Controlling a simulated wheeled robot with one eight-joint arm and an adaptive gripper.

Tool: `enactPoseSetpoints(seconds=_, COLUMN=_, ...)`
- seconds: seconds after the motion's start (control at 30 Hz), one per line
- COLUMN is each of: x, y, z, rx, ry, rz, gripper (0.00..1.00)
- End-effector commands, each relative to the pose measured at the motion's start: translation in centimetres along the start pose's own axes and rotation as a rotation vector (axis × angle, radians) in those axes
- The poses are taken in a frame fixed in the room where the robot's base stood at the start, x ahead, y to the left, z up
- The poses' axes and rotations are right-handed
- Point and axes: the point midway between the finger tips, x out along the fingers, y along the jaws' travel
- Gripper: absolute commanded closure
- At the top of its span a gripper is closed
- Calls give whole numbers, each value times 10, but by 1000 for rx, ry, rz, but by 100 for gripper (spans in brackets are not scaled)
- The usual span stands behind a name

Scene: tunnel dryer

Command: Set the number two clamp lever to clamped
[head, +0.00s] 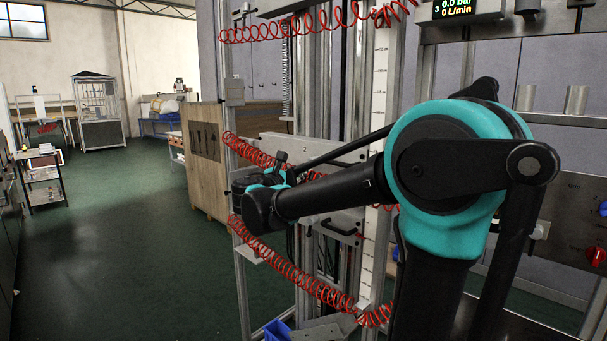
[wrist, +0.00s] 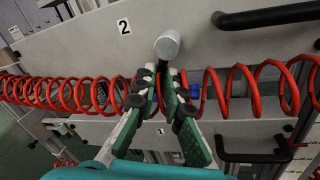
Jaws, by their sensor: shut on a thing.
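The number two plate (wrist: 75,50) is a grey panel with a "2" label (wrist: 123,27) in the wrist view; it also shows in the head view (head: 271,146), partly behind my arm. A lever with a pale grey cylindrical end (wrist: 167,45) stands right of the label. My gripper (wrist: 161,75) has its fingers closed together just below that end, shut on what appears to be the lever's stem. The fingers hide most of the stem. In the head view, my arm hides the fingertips and the lever.
A red coiled hose (wrist: 60,92) crosses the wrist view, close around the fingers. A black handle (wrist: 268,16) is at upper right, another black handle (wrist: 250,156) at lower right. A lower plate bears a "1" label (wrist: 161,131). Green floor (head: 120,240) is open at left.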

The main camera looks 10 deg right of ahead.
Motion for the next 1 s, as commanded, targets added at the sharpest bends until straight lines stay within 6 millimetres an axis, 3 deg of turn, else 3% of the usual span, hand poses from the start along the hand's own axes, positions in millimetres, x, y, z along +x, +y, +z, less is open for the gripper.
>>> enactPoseSetpoints(seconds=0.5, x=-4, y=-14, z=4, rx=-423, ry=87, rz=-43, gripper=100)
enactPoseSetpoints(seconds=0.9, x=-4, y=-15, z=4, rx=-463, ry=97, rz=-47, gripper=100)
enactPoseSetpoints(seconds=0.93, x=-4, y=-16, z=4, rx=-462, ry=97, rz=-47, gripper=89)
enactPoseSetpoints(seconds=1.0, x=-4, y=-16, z=4, rx=-462, ry=96, rz=-47, gripper=81)
